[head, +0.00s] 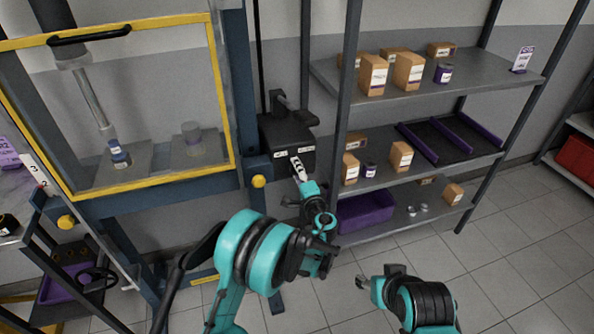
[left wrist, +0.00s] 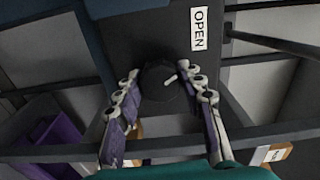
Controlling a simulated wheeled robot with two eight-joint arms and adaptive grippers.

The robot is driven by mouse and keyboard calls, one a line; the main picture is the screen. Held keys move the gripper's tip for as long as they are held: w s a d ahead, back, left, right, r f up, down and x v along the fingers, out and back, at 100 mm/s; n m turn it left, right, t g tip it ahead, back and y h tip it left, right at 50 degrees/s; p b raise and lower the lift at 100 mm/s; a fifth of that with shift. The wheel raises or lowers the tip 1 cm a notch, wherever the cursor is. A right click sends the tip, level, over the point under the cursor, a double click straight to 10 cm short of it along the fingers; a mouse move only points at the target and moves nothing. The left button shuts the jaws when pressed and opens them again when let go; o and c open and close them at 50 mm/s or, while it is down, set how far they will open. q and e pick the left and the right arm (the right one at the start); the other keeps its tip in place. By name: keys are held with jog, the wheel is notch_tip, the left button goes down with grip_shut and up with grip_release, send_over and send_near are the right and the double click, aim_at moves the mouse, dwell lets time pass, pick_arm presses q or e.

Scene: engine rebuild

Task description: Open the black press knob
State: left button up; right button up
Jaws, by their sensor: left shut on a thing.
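The black press knob (left wrist: 162,82) is a dark round knob with a pale pointer mark, on the face of a black box (left wrist: 140,35). In the left wrist view, the pointer slants toward the upper right, and a white OPEN label (left wrist: 199,29) is beside the knob. My left gripper (left wrist: 165,85) has a finger on each side of the knob and is shut on it. In the head view, my left gripper (head: 297,167) reaches the front of the black box (head: 277,130) and hides the knob. My right gripper (head: 376,281) is low over the floor, away from the box; its jaws are unclear.
A blue press frame with a yellow-edged guard (head: 150,184) stands left of the box. A metal shelf (head: 476,84) with cardboard boxes, jars and a purple bin (head: 366,213) stands close on the right. Open tiled floor (head: 500,270) lies at the lower right.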

dwell(0.3)
pick_arm(q)
jog(key=o, duration=1.2)
jog(key=shift+c, duration=0.2)
jog(key=v, duration=1.2)
